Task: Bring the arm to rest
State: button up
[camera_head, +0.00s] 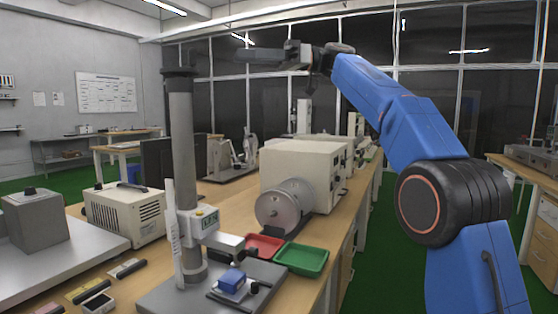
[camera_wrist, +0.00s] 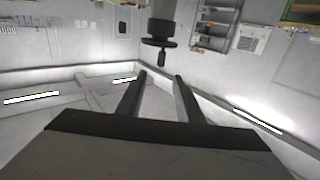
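My blue arm (camera_head: 395,115) is raised on the right of the head view, bent at its large black joint. My gripper (camera_head: 243,56) is held high above the bench and points left, towards the top of the grey column. In the wrist view its two dark fingers (camera_wrist: 160,76) are apart with nothing between them. My gripper touches nothing that I can see.
The wooden bench (camera_head: 345,212) carries a grey column (camera_head: 181,140) with a black top, a blue block (camera_head: 231,280) at its foot, a red tray (camera_head: 264,246), a green tray (camera_head: 301,259) and a beige machine (camera_head: 300,170). The air around my gripper looks clear.

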jog(key=s+d+f+m+t+h, duration=0.45)
jog(key=d+f+m, duration=0.3)
jog(key=f, duration=0.45)
jog(key=s+d+f+m+t+h, duration=0.3)
jog(key=s+d+f+m+t, duration=0.2)
jog(key=d+f+m, duration=0.5)
jog(key=s+d+f+m+h, duration=0.1)
jog(key=s+d+f+h, duration=0.2)
jog(key=s+d+f, duration=0.4)
jog(key=s+d+f+m+h, duration=0.2)
jog(key=s+d+f, duration=0.6)
jog(key=f, duration=1.1)
jog(key=s+d+f+m+t+h, duration=0.1)
jog(key=s+d+f+h, duration=0.3)
jog(key=s+d+f, duration=0.4)
notch_tip(320, 180, down, 5)
jog(key=shift+s+f, duration=0.1)
jog(key=shift+s, duration=1.1)
jog(key=shift+o, duration=0.3)
jog(key=shift+h, duration=0.25)
